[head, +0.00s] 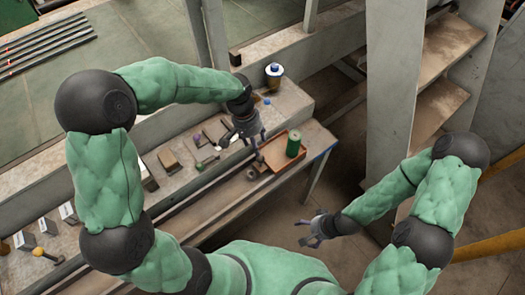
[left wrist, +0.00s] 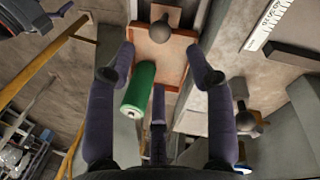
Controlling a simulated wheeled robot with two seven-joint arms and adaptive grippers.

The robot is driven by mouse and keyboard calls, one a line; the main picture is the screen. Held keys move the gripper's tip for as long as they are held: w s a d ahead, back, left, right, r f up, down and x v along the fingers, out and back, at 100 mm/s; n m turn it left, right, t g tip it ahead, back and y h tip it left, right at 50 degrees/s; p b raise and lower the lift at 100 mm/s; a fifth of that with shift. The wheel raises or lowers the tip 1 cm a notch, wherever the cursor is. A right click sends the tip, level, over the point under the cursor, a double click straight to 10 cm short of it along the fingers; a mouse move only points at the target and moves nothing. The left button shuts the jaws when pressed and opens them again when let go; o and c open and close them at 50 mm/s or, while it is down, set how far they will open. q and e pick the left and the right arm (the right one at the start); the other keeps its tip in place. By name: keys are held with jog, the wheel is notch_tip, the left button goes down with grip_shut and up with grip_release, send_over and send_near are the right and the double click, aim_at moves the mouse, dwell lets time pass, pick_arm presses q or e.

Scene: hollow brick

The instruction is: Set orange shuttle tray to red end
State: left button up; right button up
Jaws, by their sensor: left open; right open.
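The orange shuttle tray (head: 276,158) sits at the right part of the low bench, near its blue-marked end (head: 323,155). My left gripper (head: 252,142) is open at the tray's left side, above the bench. My right gripper (head: 308,232) is open and empty, in front of the bench. I cannot make out a red end.
Small blocks (head: 168,160) lie along the ledge to the left. A small dark ball (head: 250,173) is on the bench left of the tray. A grey post (head: 392,90) stands at the right.

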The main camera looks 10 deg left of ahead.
aim_at(260, 158)
pick_arm(q)
jog(key=f, duration=0.3)
jog(key=d+f+b, duration=0.1)
jog(key=f, duration=0.2)
jog(key=d+f+b, duration=0.1)
jog(key=f, duration=0.2)
jog(key=shift+f, duration=0.4)
grip_shut()
